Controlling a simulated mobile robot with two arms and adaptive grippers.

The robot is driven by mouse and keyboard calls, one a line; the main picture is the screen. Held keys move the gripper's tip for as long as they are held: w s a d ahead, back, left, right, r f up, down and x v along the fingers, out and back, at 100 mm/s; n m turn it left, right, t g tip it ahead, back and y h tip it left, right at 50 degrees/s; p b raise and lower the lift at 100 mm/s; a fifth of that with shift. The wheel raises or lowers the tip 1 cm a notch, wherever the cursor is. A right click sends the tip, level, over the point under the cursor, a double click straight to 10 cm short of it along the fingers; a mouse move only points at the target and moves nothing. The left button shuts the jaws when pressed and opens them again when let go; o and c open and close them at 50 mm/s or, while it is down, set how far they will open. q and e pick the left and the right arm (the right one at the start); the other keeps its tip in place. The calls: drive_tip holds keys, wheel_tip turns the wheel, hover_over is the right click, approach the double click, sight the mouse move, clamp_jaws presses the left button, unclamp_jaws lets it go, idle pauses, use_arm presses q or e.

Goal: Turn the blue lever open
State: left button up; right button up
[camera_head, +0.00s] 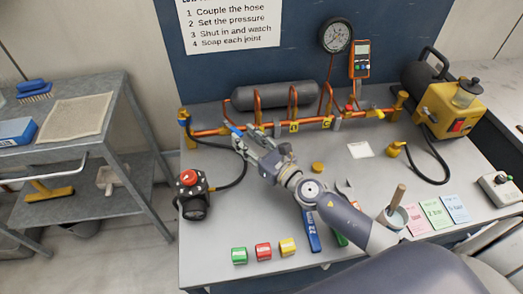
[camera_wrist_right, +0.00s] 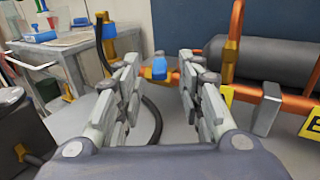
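The blue lever (camera_head: 234,129) sits on the copper pipe (camera_head: 208,132) toward its left end, just beyond my right gripper's fingertips in the head view. My right gripper (camera_head: 246,138) is open and reaches up and left toward it over the grey bench. In the right wrist view, the blue lever (camera_wrist_right: 157,69) shows in the gap between the two spread fingers (camera_wrist_right: 159,76). I cannot tell whether either finger touches it. The fingers hide part of the pipe around the lever. My left gripper is not in view.
A black hose (camera_head: 233,180) runs below the gripper from a black regulator with a red top (camera_head: 189,179). A grey tank (camera_head: 274,95) stands behind the pipe. A yellow pump (camera_head: 450,110) is at right. Coloured blocks (camera_head: 263,251) lie near the front edge.

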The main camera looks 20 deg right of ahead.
drive_tip(key=v, duration=0.7)
drive_tip(key=shift+s+r, duration=0.1)
drive_tip(key=shift+s, duration=0.05)
drive_tip(key=shift+c, duration=0.2)
